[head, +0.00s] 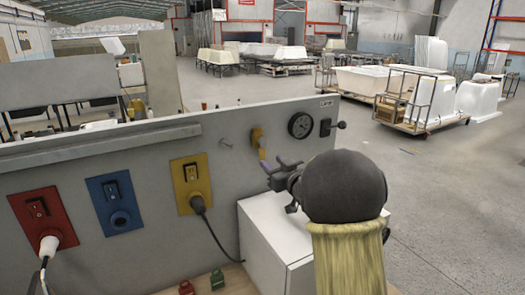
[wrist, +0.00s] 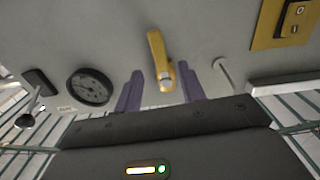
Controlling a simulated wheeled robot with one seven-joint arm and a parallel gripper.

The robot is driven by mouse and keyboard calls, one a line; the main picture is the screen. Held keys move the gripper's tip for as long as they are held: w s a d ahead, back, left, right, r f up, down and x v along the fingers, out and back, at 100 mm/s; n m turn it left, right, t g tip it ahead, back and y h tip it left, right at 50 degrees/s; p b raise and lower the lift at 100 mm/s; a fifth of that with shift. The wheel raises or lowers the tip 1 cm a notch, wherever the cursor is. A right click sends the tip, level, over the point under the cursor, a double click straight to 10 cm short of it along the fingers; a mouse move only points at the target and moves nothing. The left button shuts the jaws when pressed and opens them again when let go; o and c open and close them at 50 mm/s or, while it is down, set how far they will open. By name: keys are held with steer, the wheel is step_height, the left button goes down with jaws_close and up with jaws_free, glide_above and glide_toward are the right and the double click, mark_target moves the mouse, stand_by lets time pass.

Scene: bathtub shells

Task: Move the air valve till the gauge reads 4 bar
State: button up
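A yellow lever handle (head: 257,138) is on the grey panel, left of a round dark gauge (head: 301,125). A black lever with a ball knob (head: 333,125) sits right of the gauge. The labels are too small to tell which lever is the air valve. My gripper (head: 277,165) is open, with purple fingers, just below and in front of the yellow handle. In the wrist view the yellow handle (wrist: 158,58) reaches between the spread fingers (wrist: 162,88), with gaps on both sides. The gauge (wrist: 90,87) also shows there, but its needle is too small to read.
Red (head: 42,218), blue (head: 115,203) and yellow (head: 191,184) switch plates are on the panel's left; cables run from the red and yellow ones. A peg (head: 226,143) sticks out left of the yellow handle. A white box (head: 270,243) stands below my gripper. Open floor lies right.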

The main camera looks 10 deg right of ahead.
mark_target(264, 156)
steer(key=p+x, duration=0.2)
steer(key=x, duration=0.5)
steer(key=shift+w+f+p, duration=0.1)
steer(key=shift+p, duration=0.25)
steer(key=shift+c, duration=0.2)
jaws_close()
